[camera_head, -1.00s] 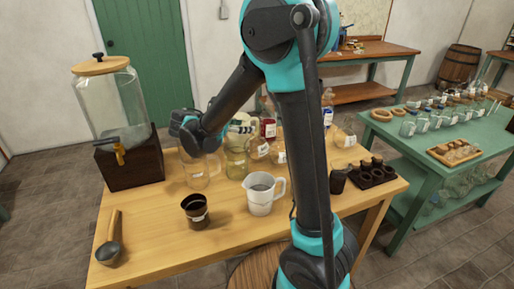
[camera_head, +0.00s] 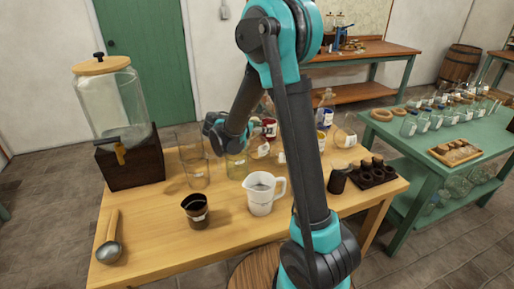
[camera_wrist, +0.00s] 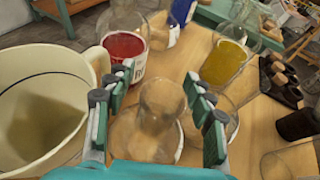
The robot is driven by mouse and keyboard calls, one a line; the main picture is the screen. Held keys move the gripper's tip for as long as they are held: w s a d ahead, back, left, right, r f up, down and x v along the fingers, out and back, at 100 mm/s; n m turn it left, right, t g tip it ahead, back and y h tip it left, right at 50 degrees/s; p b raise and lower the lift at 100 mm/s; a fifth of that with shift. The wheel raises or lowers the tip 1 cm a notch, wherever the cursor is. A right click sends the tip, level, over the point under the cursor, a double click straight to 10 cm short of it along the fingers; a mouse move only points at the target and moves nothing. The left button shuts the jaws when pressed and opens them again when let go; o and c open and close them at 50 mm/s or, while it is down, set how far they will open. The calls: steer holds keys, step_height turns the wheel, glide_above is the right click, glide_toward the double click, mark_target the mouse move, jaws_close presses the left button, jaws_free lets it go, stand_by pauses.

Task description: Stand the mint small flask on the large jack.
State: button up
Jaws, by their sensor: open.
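My gripper (camera_wrist: 158,105) is open. In the wrist view its two fingers stand either side of a small clear, rounded flask (camera_wrist: 160,104), with no grip on it visible. The flask's tint is too faint to tell whether it is the mint one. In the head view my wrist hangs over the back of the wooden table (camera_head: 150,235), and the fingers are hidden behind it. I cannot make out the large jack with certainty in either view.
A cream vessel (camera_wrist: 40,105) is close left of my fingers. A red-filled vessel (camera_wrist: 122,48) and a yellow-filled flask (camera_wrist: 224,62) stand beyond. A white jug (camera_head: 262,193), dark cup (camera_head: 195,211) and dispenser (camera_head: 115,115) share the table.

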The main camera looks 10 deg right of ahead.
steer(key=shift+w, duration=0.1)
steer(key=shift+c, duration=0.6)
steer(key=shift+d, duration=0.1)
jaws_close()
